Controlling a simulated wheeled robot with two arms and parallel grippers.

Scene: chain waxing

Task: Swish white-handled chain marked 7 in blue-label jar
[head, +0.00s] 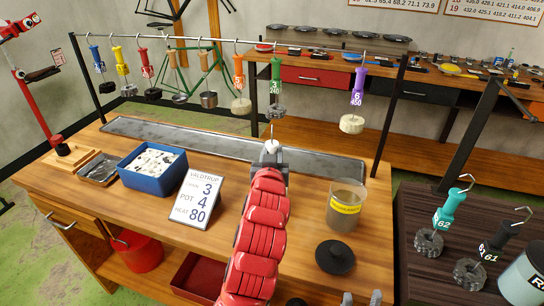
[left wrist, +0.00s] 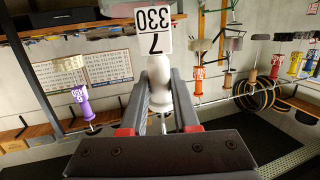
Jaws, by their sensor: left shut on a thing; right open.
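My left gripper (head: 270,152) is shut on the white handle (left wrist: 160,82) of the chain tagged 7 and 330. It holds the handle above the wooden bench, in front of the hanging rail; the white top also shows in the head view (head: 272,146). The wrist view is upside down, with the tag (left wrist: 153,32) near its top edge. The chain below the handle is hidden in the head view by my gripper and arm. No blue-label jar can be made out. My right gripper (head: 362,298) is open at the bottom edge, only its fingertips showing.
A yellow-label jar (head: 345,210) stands right of my left arm, with a black lid (head: 335,257) before it. Left are a sign card (head: 197,201) and a blue bin (head: 150,188). Several handled chains hang from the rail (head: 230,40). More chains lie on the dark right table (head: 420,215).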

